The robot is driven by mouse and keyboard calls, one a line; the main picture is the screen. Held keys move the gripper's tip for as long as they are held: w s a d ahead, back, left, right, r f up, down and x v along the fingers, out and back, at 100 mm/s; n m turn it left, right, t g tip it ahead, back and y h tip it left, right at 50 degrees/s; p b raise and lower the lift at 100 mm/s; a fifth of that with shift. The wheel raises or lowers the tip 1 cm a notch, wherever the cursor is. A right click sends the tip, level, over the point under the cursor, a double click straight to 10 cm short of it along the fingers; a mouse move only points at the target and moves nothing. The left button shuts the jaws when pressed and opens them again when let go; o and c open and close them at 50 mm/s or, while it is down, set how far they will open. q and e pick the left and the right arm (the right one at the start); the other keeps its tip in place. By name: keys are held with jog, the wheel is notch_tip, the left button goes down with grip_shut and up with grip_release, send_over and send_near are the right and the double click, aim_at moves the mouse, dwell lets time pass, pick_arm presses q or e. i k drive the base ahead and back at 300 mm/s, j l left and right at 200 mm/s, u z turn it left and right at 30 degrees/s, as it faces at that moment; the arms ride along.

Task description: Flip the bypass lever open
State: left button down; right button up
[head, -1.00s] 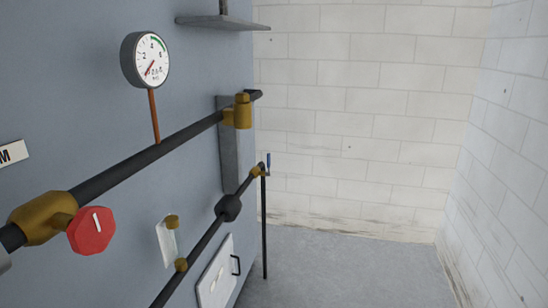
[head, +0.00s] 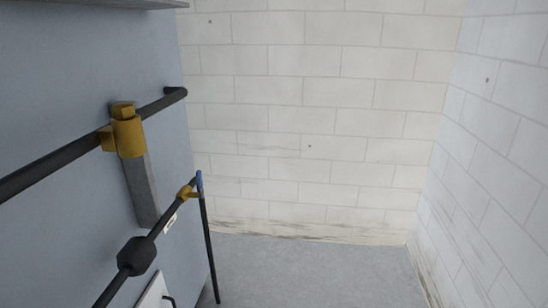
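A thin black pipe (head: 209,250) runs down from the valve to the floor. Neither of my grippers shows in the head view.
A blue-grey cabinet wall (head: 60,110) fills the left, with an upper black pipe (head: 55,165), a brass fitting (head: 127,135) and a dark coupling (head: 137,255) jutting out. White block walls (head: 300,110) close the back and right. The grey floor (head: 310,270) is clear.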

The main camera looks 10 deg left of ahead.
aim_at(200, 184)
jog(key=i+l, duration=0.1)
jog(key=i, duration=0.85)
jog(key=i+l, duration=0.1)
jog(key=i, duration=0.85)
jog(key=i+u, duration=0.45)
jog(key=i+l+u, duration=0.2)
jog(key=u, duration=0.3)
jog(key=i+l+u, duration=0.3)
jog(key=u, duration=0.15)
jog(key=i+l+u, duration=0.2)
jog(key=l+u, duration=0.25)
jog(key=i+l+u, duration=0.15)
jog(key=l+u, duration=1.25)
jog(key=l, duration=0.15)
